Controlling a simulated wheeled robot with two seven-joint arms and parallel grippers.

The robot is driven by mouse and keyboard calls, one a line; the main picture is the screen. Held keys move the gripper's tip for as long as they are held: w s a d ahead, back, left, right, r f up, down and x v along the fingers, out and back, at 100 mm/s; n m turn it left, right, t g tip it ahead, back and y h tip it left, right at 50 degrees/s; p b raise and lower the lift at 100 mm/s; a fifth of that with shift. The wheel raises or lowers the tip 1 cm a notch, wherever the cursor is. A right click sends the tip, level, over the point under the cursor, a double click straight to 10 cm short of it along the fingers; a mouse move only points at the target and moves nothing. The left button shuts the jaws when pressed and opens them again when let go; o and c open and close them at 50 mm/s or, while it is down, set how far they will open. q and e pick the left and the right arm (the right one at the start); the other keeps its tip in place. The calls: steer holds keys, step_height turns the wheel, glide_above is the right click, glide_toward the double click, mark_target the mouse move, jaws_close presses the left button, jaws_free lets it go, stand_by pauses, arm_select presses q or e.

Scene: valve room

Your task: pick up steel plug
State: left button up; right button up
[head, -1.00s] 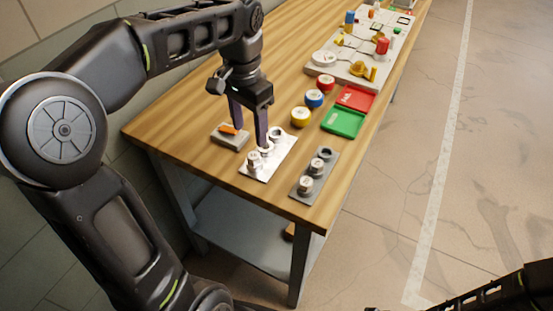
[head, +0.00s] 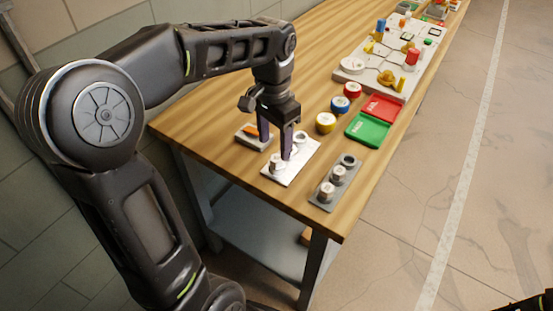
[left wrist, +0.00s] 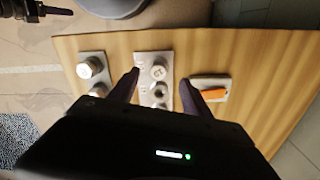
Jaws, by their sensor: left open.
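A white plate (head: 299,168) near the table's front edge holds small silvery plugs. One plug (head: 277,160) stands at its near end and also shows in the left wrist view (left wrist: 158,71). A dark-centred ring or socket (head: 301,137) is at its far end. My left gripper (head: 275,149) points down, open, with its fingers on either side of the white plate's middle. In the left wrist view the open fingers (left wrist: 160,80) flank the plate, apart from each other. Which plug is steel I cannot tell.
A grey block with an orange piece (head: 251,131) lies left of the gripper. A fixture board (head: 375,75) is farther back. The table's front edge is close.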

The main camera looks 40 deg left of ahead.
mark_target(276, 158)
arm_select(q)
step_height(276, 158, down, 4)
steer(key=shift+d+f, duration=0.15)
stand_by(0.6)
jaws_close()
stand_by(0.4)
